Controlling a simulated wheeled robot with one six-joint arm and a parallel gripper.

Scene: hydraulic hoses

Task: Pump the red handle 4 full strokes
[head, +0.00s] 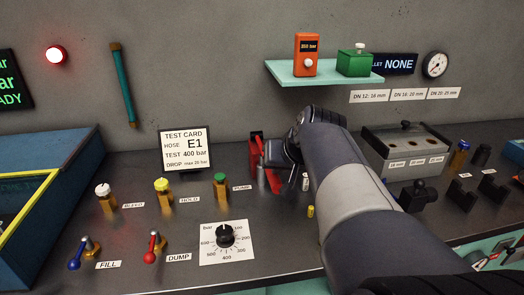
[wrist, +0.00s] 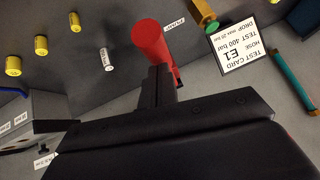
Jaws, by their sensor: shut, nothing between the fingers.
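The red handle (head: 256,150) stands on the dark bench near the PUMP label (head: 242,188), partly hidden by my gripper in the head view. In the wrist view the red handle (wrist: 148,36) shows as a red cylinder with a round end, just beyond my fingers. My gripper (wrist: 160,82) is shut with its fingers together and nothing held between them. In the head view my gripper (head: 270,158) is right beside the handle and overlaps it. I cannot tell whether the fingers touch the handle.
A test card (head: 185,150) stands left of the handle. A green-capped valve (head: 221,186) and a dial plate (head: 227,242) are nearby. Small yellow and white fittings (head: 310,211) stand under my arm. A shelf (head: 325,73) hangs above; a grey rack (head: 405,150) is to the right.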

